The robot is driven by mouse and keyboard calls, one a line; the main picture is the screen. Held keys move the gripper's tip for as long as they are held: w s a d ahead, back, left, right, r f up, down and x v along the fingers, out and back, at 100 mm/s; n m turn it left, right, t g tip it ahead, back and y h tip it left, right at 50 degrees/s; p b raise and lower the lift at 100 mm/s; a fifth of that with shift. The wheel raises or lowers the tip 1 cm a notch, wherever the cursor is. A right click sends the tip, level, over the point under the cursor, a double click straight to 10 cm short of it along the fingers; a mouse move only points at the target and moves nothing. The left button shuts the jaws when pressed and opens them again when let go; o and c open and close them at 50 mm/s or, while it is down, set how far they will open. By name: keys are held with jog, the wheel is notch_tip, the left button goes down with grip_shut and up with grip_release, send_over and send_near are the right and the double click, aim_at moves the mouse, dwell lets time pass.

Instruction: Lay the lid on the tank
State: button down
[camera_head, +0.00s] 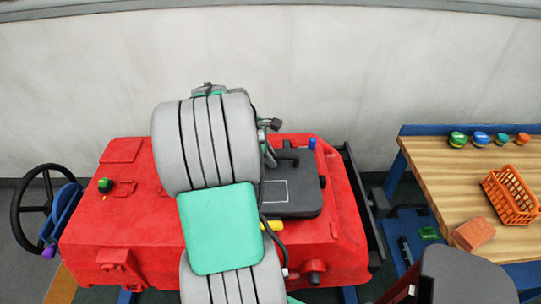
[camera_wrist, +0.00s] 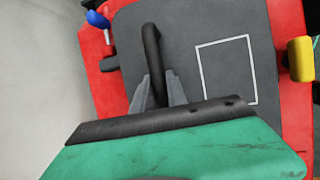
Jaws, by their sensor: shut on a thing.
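A dark grey lid (camera_head: 299,196) with a white rectangle outline and a raised black handle is over the right part of the red tank (camera_head: 336,222). In the wrist view the lid (camera_wrist: 198,60) fills the middle, with red tank body (camera_wrist: 293,118) around it. My gripper (camera_wrist: 160,92) is shut on the lid's black handle (camera_wrist: 151,48). In the head view my grey and green arm covers the tank's middle and the lid's left side. I cannot tell whether the lid rests on the tank or hangs just above it.
A blue knob (camera_head: 312,144) and a yellow piece (camera_head: 271,226) flank the lid. A black steering wheel (camera_head: 38,210) is at left. A wooden table (camera_head: 440,170) at right holds an orange basket (camera_head: 511,195), a brick-coloured block (camera_head: 474,233) and several small round containers. A pale wall stands behind.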

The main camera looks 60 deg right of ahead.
jog(key=shift+f, duration=0.2)
jog(key=shift+f, duration=0.2)
dwell(0.4)
jog(key=shift+r+p, duration=0.15)
jog(key=shift+p, duration=0.5)
jog(key=c, duration=0.8)
grip_release()
jog(key=shift+o, duration=0.2)
jog(key=shift+p+v, duration=2.2)
jog(key=shift+p, duration=0.15)
